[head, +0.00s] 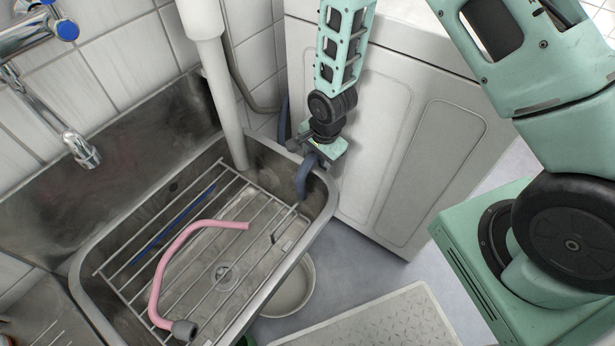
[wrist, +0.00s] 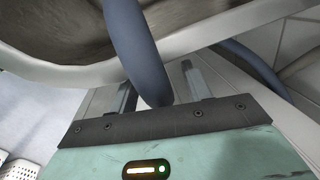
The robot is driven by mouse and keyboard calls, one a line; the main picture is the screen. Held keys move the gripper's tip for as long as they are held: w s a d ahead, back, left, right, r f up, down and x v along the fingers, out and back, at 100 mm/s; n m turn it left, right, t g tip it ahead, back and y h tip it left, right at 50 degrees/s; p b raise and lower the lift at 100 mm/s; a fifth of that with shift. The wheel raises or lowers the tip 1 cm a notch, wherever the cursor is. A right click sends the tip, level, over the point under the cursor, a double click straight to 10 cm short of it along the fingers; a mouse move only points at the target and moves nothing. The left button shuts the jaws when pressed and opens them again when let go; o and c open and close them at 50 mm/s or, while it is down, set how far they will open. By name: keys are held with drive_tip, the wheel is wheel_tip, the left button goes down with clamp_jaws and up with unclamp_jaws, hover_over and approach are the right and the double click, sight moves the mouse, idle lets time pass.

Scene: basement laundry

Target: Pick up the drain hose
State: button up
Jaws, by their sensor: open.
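The grey-blue drain hose (head: 303,180) hooks over the right rim of the sink, its end hanging inside the basin. In the wrist view the hose (wrist: 135,45) runs down from the top edge toward my gripper (wrist: 162,90). My gripper is open, with one finger on each side of the hose as seen there; I cannot tell whether they touch it. In the head view my gripper (head: 312,160) is at the hose's upper bend, just above the rim, and hides part of it.
The metal sink (head: 328,208) holds a wire rack (head: 215,262) with a pink hose (head: 180,245) on it; a blue rod (head: 178,220) shows too. A white pipe (head: 222,90) stands behind. A white machine (head: 400,150) stands right, a bowl (head: 300,290) below.

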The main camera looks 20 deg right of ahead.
clamp_jaws()
drive_tip(key=shift+r, duration=0.15)
